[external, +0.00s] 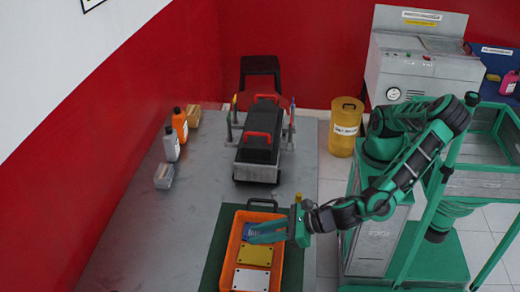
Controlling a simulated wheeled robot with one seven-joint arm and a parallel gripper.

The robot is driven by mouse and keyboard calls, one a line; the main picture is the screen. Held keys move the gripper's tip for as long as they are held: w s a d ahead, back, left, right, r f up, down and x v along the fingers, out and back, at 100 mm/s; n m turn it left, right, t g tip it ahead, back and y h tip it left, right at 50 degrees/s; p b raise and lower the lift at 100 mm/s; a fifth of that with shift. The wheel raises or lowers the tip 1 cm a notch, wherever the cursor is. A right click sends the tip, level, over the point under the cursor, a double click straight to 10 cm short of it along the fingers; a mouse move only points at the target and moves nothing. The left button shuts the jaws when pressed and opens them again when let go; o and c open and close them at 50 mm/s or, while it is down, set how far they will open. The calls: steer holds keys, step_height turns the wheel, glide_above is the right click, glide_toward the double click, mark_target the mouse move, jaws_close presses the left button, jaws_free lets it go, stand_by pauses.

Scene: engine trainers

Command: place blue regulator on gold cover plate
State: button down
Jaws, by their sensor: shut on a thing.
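The blue regulator (248,230) is a small dark blue piece at the upper part of the orange tray (230,250). My gripper (253,233) reaches in from the right with its green fingers at the regulator and is shut on it. The fingers hide part of it, and I cannot tell whether it is raised off the tray. The gold cover plate (255,254) lies flat in the tray, just below the gripper in the picture, with nothing on it.
A white plate (251,279) lies below the gold one. The tray sits on a green mat (213,258). A black creeper-like unit (259,142) with red handles stands behind. Bottles (180,124) stand at left. The grey surface left of the mat is clear.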

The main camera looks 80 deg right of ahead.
mark_target(261, 256)
steer(key=shift+f, duration=3.7)
steer(key=shift+f, duration=0.1)
steer(key=c, duration=1.5)
jaws_free()
steer(key=shift+v, duration=3.8)
